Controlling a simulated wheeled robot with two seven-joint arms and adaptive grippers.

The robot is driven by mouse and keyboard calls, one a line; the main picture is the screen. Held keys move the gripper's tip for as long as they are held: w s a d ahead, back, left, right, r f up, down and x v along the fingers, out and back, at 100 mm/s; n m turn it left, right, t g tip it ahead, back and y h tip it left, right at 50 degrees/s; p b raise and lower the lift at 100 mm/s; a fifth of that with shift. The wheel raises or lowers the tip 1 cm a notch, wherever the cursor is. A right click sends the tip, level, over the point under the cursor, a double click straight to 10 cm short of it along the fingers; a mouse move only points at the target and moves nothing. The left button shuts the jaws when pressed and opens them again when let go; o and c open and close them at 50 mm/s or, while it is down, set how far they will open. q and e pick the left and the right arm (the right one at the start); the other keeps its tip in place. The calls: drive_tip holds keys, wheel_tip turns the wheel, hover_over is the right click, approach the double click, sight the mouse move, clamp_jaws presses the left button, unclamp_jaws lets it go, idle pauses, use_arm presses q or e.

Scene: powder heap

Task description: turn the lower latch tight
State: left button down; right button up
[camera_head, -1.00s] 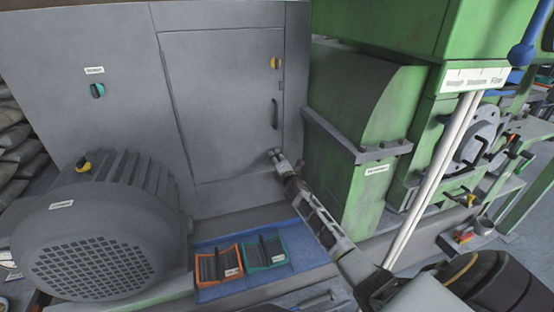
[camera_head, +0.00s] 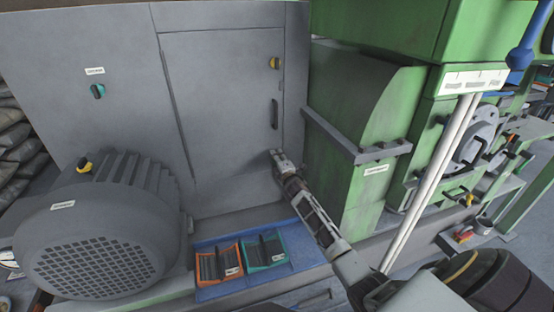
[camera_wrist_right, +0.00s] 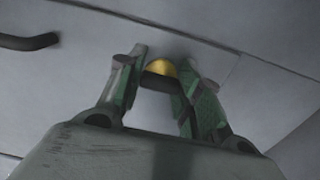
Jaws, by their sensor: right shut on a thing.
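The lower latch (camera_wrist_right: 162,68) is a small yellow knob low on the grey cabinet door (camera_head: 225,100). In the wrist view it sits between the fingertips of my right gripper (camera_wrist_right: 161,80), which is shut on it. In the head view my right gripper (camera_head: 277,156) reaches the door's lower right part, and its fingers hide the latch. How far the latch is turned cannot be seen. The upper yellow latch (camera_head: 274,63) is in plain view near the door's top right corner. My left gripper is not in view.
A dark door handle (camera_head: 274,114) is above the lower latch; it also shows in the wrist view (camera_wrist_right: 28,41). A green housing (camera_head: 350,110) stands close to the right. A blue tray (camera_head: 305,258) with orange and teal bins lies below. A grey motor (camera_head: 95,235) stands left.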

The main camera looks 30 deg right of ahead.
drive_tip(key=o, duration=1)
drive_tip(key=shift+o, duration=0.2)
drive_tip(key=v, duration=1.2)
drive_tip(key=shift+f, duration=0.1)
idle(0.3)
idle(0.4)
